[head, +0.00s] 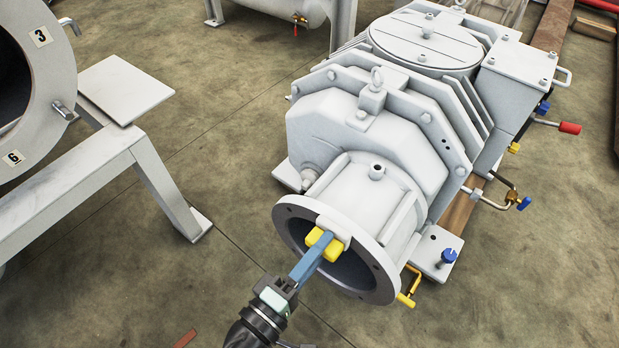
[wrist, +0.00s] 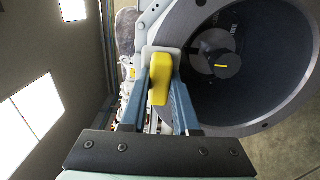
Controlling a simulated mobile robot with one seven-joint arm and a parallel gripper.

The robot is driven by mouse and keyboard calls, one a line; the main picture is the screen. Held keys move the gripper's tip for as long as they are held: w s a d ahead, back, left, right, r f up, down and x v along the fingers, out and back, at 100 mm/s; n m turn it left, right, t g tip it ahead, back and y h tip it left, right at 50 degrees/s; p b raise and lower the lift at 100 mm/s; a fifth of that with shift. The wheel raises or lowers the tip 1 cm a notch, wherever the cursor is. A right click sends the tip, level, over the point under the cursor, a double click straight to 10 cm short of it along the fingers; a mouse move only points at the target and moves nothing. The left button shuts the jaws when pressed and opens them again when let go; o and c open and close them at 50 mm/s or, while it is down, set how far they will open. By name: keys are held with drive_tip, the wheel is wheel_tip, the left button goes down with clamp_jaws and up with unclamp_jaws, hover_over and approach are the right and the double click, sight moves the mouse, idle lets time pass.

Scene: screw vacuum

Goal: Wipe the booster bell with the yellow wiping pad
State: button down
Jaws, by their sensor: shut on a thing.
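The booster bell (head: 376,275) is the wide grey flanged mouth at the front of the pale grey machine, with a dark opening. It also shows in the wrist view (wrist: 192,28), with a dark hub deep inside. My gripper (head: 318,250) reaches up from the bottom and is shut on the yellow wiping pad (head: 331,249). In the wrist view, the pad (wrist: 159,88) is between the two blue fingers of my gripper (wrist: 163,75), with a pale layer on its far side. The pad is at the bell's upper rim; its pale side appears to touch it, but exact contact is unclear.
A grey stand (head: 150,170) with a flat plate (head: 123,88) and a large numbered ring (head: 45,60) are on the left. Small valves with blue and red handles (head: 569,128) stick out on the right. The concrete floor (head: 110,280) is mostly open at lower left.

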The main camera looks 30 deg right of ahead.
drive_tip(key=shift+s+d+r+p, duration=0.1)
drive_tip(key=shift+s+d+p, duration=0.2)
drive_tip(key=shift+s, duration=0.3)
drive_tip(key=shift+s+d+f+p, duration=0.15)
drive_tip(key=shift+s+p, duration=0.15)
drive_tip(key=shift+s, duration=0.3)
drive_tip(key=shift+s+d+r+p, duration=0.15)
drive_tip(key=shift+s+d+p, duration=0.15)
drive_tip(key=shift+s, duration=0.3)
drive_tip(key=shift+a, duration=0.15)
drive_tip(key=shift+w, duration=0.1)
drive_tip(key=shift+w+a+b, duration=0.15)
drive_tip(key=shift+w+a, duration=0.2)
drive_tip(key=shift+w, duration=0.6)
drive_tip(key=shift+w+a+b, duration=0.2)
drive_tip(key=shift+w+a, duration=0.15)
drive_tip(key=shift+w, duration=0.65)
drive_tip(key=shift+w+a+b, duration=0.15)
drive_tip(key=shift+w+a, duration=0.2)
drive_tip(key=shift+w, duration=0.6)
drive_tip(key=shift+w+a+b, duration=0.2)
drive_tip(key=shift+w+b, duration=0.05)
drive_tip(key=shift+w, duration=0.5)
drive_tip(key=shift+w+a+b, duration=0.2)
drive_tip(key=shift+w, duration=0.55)
drive_tip(key=p+v, duration=0.1)
drive_tip(key=v, duration=0.5)
drive_tip(key=shift+a, duration=0.1)
